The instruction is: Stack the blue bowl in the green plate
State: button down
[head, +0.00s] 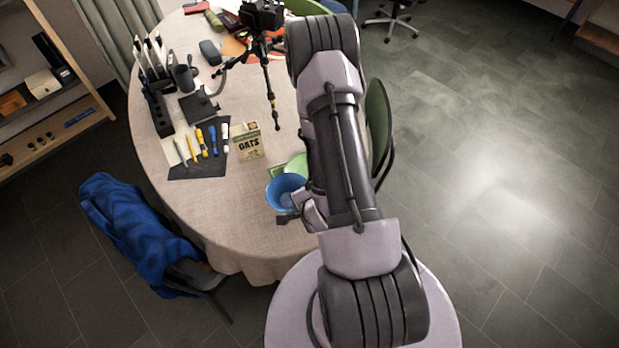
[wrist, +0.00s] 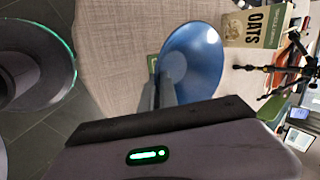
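The blue bowl (head: 286,192) is near the front right part of the table, beside my arm. It also shows in the wrist view (wrist: 205,62), with its inside facing the camera. The green plate (head: 298,162) is just behind the bowl, partly hidden by the bowl and my arm. Whether the fingers press on the rim is not clear.
An oats box (head: 249,141) stands behind and left of the bowl. A black tripod (head: 268,85) stands further back. A dark mat (head: 200,150) with several tools lies to the left. Tablecloth (head: 225,215) is clear left of the bowl. A chair with a blue cloth (head: 135,225) is at the table's left.

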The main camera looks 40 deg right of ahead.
jog(key=d+b, duration=0.2)
jog(key=b, duration=0.1)
jog(key=w+d+f+b, duration=0.1)
jog(key=d+b, duration=0.1)
jog(key=b, duration=0.1)
jog(key=w+d+f+b, duration=0.1)
jog(key=d+b, duration=0.1)
jog(key=b, duration=0.1)
jog(key=shift+d+f, duration=0.15)
jog(key=shift+f, duration=0.05)
jog(key=d+p, duration=0.1)
jog(key=d+r+p, duration=0.1)
jog(key=shift+w+d+r, duration=0.15)
jog(key=shift+w+d, duration=0.15)
jog(key=shift+w, duration=0.05)
jog(key=d, duration=0.1)
jog(key=w+d, duration=0.1)
jog(key=d, duration=0.2)
jog(key=shift+w+f, duration=0.2)
jog(key=shift+w, duration=0.05)
jog(key=shift+d+f, duration=0.15)
jog(key=shift+d, duration=0.15)
jog(key=shift+f+b, duration=1.25)
jog(key=shift+f, duration=0.65)
jog(key=c, duration=1.9)
grip_release()
jog(key=shift+o, duration=1.3)
